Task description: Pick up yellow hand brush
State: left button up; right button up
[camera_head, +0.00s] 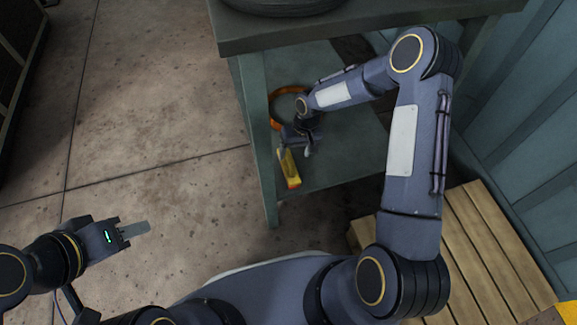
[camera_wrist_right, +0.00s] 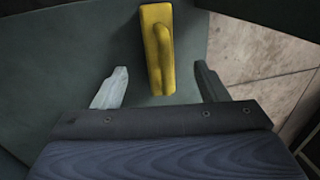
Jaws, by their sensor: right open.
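The yellow hand brush (camera_head: 290,170) lies on the lower shelf of a green-grey table, near its front edge. In the right wrist view, the brush (camera_wrist_right: 157,50) is a yellow block with a raised handle running lengthwise. My right gripper (camera_head: 296,152) reaches under the tabletop, by the far end of the brush. In the right wrist view my right gripper (camera_wrist_right: 161,72) is open and empty, its fingers either side of the brush's near end, not touching it. My left gripper (camera_head: 136,230) hangs over bare floor, far from the brush; its finger gap cannot be made out.
A table leg (camera_head: 257,150) stands left of the brush. A wooden pallet (camera_head: 490,245) lies right.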

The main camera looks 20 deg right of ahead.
aim_at(291, 164)
jog(key=f+b, duration=0.1)
jog(key=f, duration=0.1)
jog(key=a+f+b, duration=0.1)
jog(key=f, duration=0.2)
jog(key=f+b, duration=0.1)
jog(key=f, duration=0.1)
jog(key=shift+w+a+f+b, duration=0.15)
jog(key=shift+w+f+b, duration=0.1)
jog(key=shift+f+b, duration=0.1)
jog(key=shift+r, duration=0.1)
jog(key=c, duration=1.2)
